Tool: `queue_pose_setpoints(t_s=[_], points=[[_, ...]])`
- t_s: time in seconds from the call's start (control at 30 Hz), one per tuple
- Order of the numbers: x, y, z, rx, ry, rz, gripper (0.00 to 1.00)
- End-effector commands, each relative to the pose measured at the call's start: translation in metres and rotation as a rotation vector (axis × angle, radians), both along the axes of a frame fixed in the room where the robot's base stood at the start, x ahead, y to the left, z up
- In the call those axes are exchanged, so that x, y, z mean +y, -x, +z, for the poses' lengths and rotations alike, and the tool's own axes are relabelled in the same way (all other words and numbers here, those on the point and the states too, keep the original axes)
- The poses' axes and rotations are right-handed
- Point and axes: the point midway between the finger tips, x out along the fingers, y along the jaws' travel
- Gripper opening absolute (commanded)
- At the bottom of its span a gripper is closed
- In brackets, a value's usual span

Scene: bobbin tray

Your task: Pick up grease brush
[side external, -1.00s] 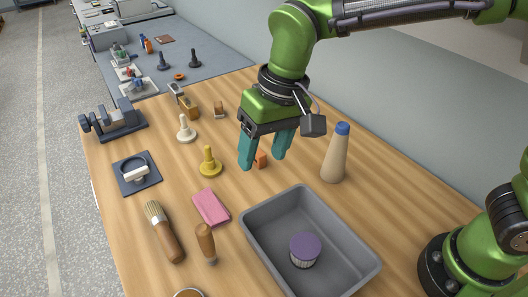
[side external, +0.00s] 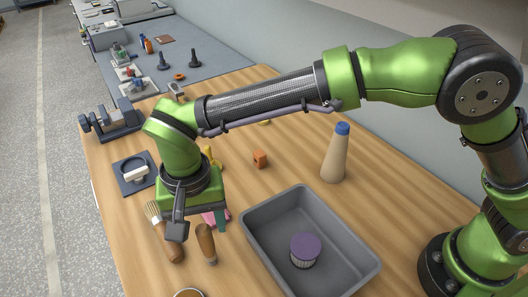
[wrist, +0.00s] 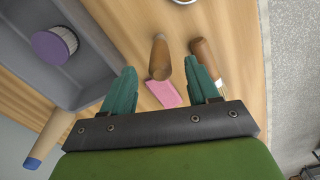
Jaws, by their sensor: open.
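The grease brush, with a brown wooden handle (side external: 174,252) and pale bristles, lies at the table's left edge in the side view, partly hidden by my wrist. In the wrist view the brush (wrist: 201,47) lies at the right, its lower part partly covered by the right finger. My gripper (wrist: 163,66) is open and empty above the table, its two teal fingers spread. In the side view one finger shows near the pink cloth; the other is hidden behind my wrist.
A grey tray (side external: 262,247) holds a purple-topped filter (side external: 305,247).

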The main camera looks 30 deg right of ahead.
Motion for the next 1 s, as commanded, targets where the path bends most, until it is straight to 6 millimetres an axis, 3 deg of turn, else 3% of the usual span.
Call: queue_pose_setpoints(t_s=[0.1, 0.37, 0.6, 0.93, 1.0], points=[[0.000, 0.000, -0.018, 0.001, 0.002, 0.000, 0.60], [-0.002, -0.002, -0.038, 0.001, 0.002, 0.000, 0.60], [-0.003, -0.006, -0.073, 0.001, 0.002, 0.001, 0.60], [-0.003, -0.006, -0.079, -0.001, -0.002, 0.001, 0.60], [-0.003, -0.006, -0.079, -0.001, -0.001, 0.001, 0.49]])
